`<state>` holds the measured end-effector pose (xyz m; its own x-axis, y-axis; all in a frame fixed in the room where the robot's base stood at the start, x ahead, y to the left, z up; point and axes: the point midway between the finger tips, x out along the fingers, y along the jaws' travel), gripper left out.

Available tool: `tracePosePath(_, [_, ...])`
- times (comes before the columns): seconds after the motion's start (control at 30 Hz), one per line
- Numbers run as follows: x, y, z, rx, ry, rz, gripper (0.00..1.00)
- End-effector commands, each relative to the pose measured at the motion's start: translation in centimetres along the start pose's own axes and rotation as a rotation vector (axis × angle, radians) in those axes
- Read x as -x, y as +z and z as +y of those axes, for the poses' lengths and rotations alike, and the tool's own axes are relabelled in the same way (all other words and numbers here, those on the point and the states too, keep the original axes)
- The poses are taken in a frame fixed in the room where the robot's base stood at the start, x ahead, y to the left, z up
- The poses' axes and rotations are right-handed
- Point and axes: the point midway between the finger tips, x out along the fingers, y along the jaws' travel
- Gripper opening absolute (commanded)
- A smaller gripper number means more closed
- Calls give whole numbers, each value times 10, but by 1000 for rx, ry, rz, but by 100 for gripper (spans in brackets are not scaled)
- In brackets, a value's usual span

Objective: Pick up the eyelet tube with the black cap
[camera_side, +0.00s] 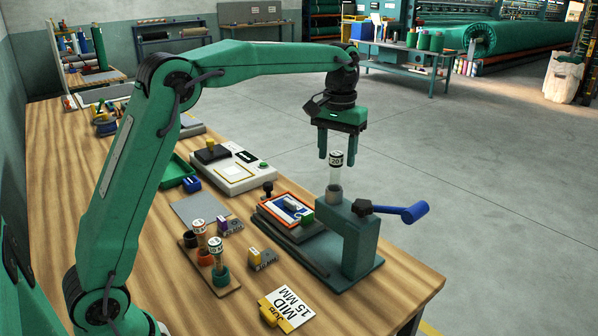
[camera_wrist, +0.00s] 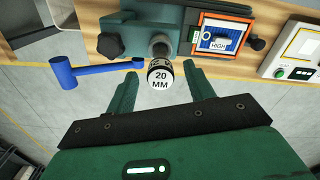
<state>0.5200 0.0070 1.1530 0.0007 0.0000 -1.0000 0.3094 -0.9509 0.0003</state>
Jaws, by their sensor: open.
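My gripper (camera_side: 337,158) is open and points down over this tube. In the wrist view the fingers of my gripper (camera_wrist: 160,82) lie on either side of the tube, apart from it. Two more labelled tubes, a rear one (camera_side: 200,232) and a front one (camera_side: 216,250), stand in a wooden rack (camera_side: 230,288). Their cap colours are unclear.
The press has a blue-handled lever (camera_side: 402,212) sticking out to the right. An orange-framed tray (camera_side: 285,210) and a white scale-like device (camera_side: 240,172) stand to its left. The air around my gripper is clear.

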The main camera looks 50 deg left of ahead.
Motion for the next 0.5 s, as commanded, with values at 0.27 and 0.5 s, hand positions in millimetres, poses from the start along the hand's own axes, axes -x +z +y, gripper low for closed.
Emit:
tracePosePath(0.27, [-28,1,-1,0,-1,-2,53])
tracePosePath(0.5, [-32,0,-1,0,0,0,53])
